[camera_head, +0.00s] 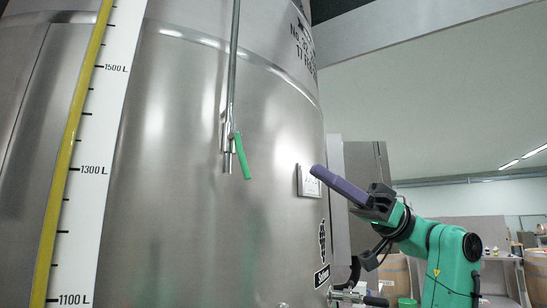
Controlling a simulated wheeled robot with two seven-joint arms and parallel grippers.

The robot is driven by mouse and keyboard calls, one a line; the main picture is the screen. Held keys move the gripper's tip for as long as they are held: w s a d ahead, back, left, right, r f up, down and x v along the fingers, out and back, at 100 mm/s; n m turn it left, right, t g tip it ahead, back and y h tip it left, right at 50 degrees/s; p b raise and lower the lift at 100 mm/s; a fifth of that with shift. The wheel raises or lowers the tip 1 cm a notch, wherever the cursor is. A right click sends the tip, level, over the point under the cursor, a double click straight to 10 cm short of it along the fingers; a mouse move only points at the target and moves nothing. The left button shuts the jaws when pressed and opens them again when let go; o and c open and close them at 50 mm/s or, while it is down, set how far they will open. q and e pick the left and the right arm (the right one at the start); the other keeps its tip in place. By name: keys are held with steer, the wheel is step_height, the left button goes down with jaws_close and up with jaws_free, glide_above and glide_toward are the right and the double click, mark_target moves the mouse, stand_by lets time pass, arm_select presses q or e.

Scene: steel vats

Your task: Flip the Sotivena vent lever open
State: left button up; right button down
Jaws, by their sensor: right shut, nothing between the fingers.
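A green lever (242,157) sits on the lower part of a thin steel pipe (230,90) that runs down the front of a large steel vat (185,200). The lever hangs downward, tilted a little to the right at its lower end. My right gripper (316,173) comes in from the right, its long purple fingers shut and empty. Its tips are in front of or near a small white plate (308,181) on the vat, right of the lever and apart from it. My left gripper is out of view.
A white volume scale (105,150) with a yellow strip stands at the left. A dark label (322,277) and a steel valve fitting (350,297) are at the vat's lower right. Wooden barrels (395,272) and a shelf stand behind my right arm. Space between gripper and lever looks clear.

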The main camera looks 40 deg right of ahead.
mark_target(247, 167)
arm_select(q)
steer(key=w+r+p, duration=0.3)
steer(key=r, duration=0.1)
arm_select(e)
steer(key=shift+m+t+y, duration=0.4)
steer(key=shift+m+t, duration=0.1)
steer(key=shift+t, duration=0.2)
steer(key=w+a+b, duration=0.1)
steer(key=w+a, duration=0.1)
steer(key=w+a+b, duration=0.1)
steer(key=a+b, duration=0.1)
steer(key=a, duration=0.1)
steer(key=w+a+b, duration=0.1)
steer(key=w+a, duration=0.1)
steer(key=a, duration=0.1)
steer(key=shift+w+a+f, duration=0.15)
steer(key=shift+w+f, duration=0.15)
arm_select(q)
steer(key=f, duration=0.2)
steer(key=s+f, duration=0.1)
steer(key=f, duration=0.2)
steer(key=shift+b, duration=0.35)
arm_select(e)
steer(key=shift+w+a+r, duration=0.15)
steer(key=shift+a+r, duration=0.1)
steer(key=shift+a, duration=0.15)
